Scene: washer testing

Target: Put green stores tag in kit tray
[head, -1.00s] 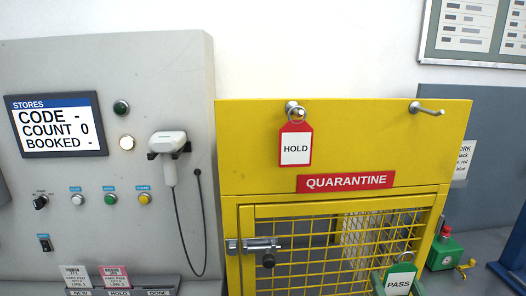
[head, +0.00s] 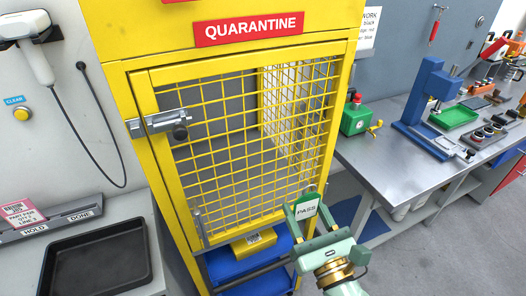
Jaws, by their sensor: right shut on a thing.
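My right gripper (head: 307,212) is in front of the lower right part of the yellow cage. It is shut on a green-edged tag (head: 306,208) with a white face reading PASS. The tag stands roughly upright between the fingers, clear of any tray. A black, empty tray (head: 98,262) lies on the grey counter at the lower left, well to the left of the gripper. A small green tray (head: 455,117) stands on the bench at the right. I cannot tell which one is the kit tray. My left gripper is out of view.
The yellow quarantine cage (head: 230,65) has its mesh door (head: 225,150) latched. A yellow box sits on a blue shelf (head: 225,268) below. A slotted card rack (head: 60,218) stands behind the black tray. The steel bench (head: 385,155) at right holds a blue press (head: 425,95).

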